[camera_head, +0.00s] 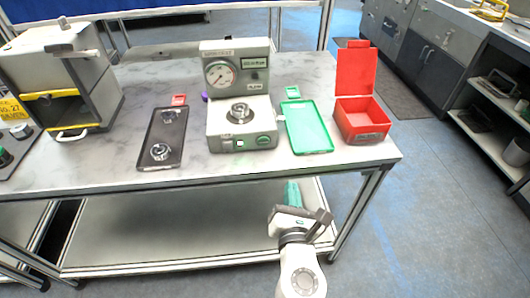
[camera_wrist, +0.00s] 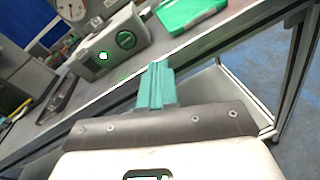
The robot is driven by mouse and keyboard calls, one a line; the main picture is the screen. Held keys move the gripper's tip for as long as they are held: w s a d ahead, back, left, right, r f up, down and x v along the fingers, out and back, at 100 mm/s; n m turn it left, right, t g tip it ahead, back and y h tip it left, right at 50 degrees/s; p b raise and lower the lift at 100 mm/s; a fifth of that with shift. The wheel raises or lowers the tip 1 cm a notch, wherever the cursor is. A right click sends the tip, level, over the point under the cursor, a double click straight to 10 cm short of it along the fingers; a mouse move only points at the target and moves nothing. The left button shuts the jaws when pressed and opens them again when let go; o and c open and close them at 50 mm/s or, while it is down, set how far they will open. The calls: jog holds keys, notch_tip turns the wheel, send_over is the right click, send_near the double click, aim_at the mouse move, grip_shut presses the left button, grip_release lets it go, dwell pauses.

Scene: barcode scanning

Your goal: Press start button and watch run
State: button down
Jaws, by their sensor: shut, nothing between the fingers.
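A grey test machine (camera_head: 240,80) with a round pressure gauge (camera_head: 220,73) stands on the marble-look table. A metal round part (camera_head: 240,113) sits on its lower deck. On its front face are a small light square (camera_head: 239,143) and a green oval button (camera_head: 264,140). In the wrist view the machine's front shows a glowing green square (camera_wrist: 103,56) and a round dark-green button (camera_wrist: 125,40). My gripper (camera_head: 292,190) has teal fingers and is shut and empty, in front of the table edge, apart from the machine. The shut fingers also show in the wrist view (camera_wrist: 158,75).
A black tray (camera_head: 148,130) with metal parts lies left of the machine, a green tray (camera_head: 318,140) right of it. An open red box (camera_head: 361,125) stands further right. A grey cabinet (camera_head: 98,75) with yellow trim stands at left. Table front edge lies between gripper and machine.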

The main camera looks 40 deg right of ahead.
aim_at(264, 142)
jog(key=a+n, duration=0.1)
jog(key=w+a+n+t, duration=0.1)
jog(key=n, duration=0.1)
jog(key=w+a+n+t, duration=0.1)
jog(key=a+n, duration=0.1)
jog(key=shift+r+y, duration=0.35)
jog(key=shift+y, duration=0.05)
jog(key=p+x, duration=0.1)
jog(key=x, duration=1.3)
jog(key=shift+r+p, duration=0.15)
jog(key=shift+p, duration=0.25)
jog(key=shift+w, duration=0.15)
jog(key=shift+w+d+r, duration=0.15)
jog(key=shift+w+d, duration=0.25)
jog(key=shift+w, duration=0.15)
